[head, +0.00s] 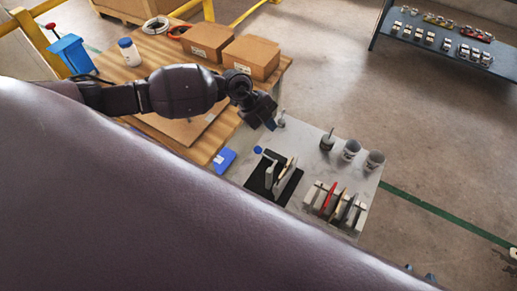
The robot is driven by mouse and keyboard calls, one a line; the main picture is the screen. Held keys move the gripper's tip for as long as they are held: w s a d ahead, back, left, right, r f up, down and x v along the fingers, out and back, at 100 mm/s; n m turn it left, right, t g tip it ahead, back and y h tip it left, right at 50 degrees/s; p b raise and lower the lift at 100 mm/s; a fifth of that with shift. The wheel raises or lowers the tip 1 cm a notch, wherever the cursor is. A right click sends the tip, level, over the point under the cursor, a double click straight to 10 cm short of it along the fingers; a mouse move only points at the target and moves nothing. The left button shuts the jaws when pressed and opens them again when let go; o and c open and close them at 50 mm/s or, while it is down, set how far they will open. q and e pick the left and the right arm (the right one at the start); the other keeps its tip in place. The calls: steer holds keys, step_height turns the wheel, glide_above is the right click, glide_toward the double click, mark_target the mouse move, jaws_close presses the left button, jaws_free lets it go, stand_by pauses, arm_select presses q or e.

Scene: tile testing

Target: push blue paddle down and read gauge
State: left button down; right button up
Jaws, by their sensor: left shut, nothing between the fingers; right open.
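The tester (280,178) stands on a black base on the grey slab-topped table. Its small round blue paddle (258,149) sticks up at the left end. I cannot make out a gauge face or reading. My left gripper (270,123) is shut and empty, above and slightly right of the paddle, apart from it in the picture. Only what look like the bluish tips of my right gripper (420,272) show at the lower right, apart from each other; a large dark part of my body hides the rest. A flat blue object (224,158) lies left of the tester.
A rack of tiles (336,202), one red, stands right of the tester. Several grey cups (351,150) stand behind it. Cardboard boxes (251,57) and a white jar (130,52) sit on the wooden table (158,48). Open floor lies to the right.

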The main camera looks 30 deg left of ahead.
arm_select(q)
steer(key=s+a+f+n+g+y, duration=0.1)
steer(key=s+a+f+n+y, duration=0.1)
steer(key=a+n, duration=0.3)
steer(key=shift+s+f+n+g+y, duration=0.2)
steer(key=shift+f+n+g+y, duration=0.25)
steer(key=shift+y, duration=0.45)
arm_select(e)
steer(key=shift+s+f, duration=0.35)
steer(key=shift+s, duration=0.1)
arm_select(q)
steer(key=shift+f, duration=0.2)
arm_select(e)
steer(key=shift+w, duration=0.2)
